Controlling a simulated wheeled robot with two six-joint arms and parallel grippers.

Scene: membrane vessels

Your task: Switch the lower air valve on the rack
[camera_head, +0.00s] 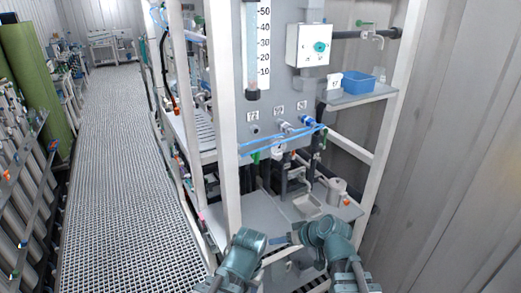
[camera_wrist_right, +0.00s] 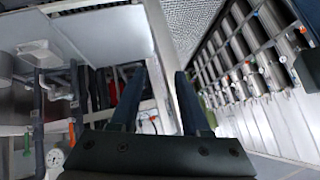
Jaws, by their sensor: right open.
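The rack (camera_head: 226,150) has a grey panel with three small fittings in a row, under small labels; the right fitting (camera_head: 307,121) is blue. I cannot tell which one is the lower air valve. My right gripper (camera_wrist_right: 158,75) is open and empty in the right wrist view, with its two dark fingers apart. In the head view it is low in front of the rack, pointing left, below the fittings. My left arm shows at the bottom, but its gripper does not.
A blue bin (camera_head: 358,82) stands on a side shelf beside a white box (camera_head: 308,45) on the panel. A grated walkway (camera_head: 115,170) runs clear on the left. A corrugated wall (camera_head: 450,150) closes the right side. A white gauge (camera_wrist_right: 55,157) shows in the wrist view.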

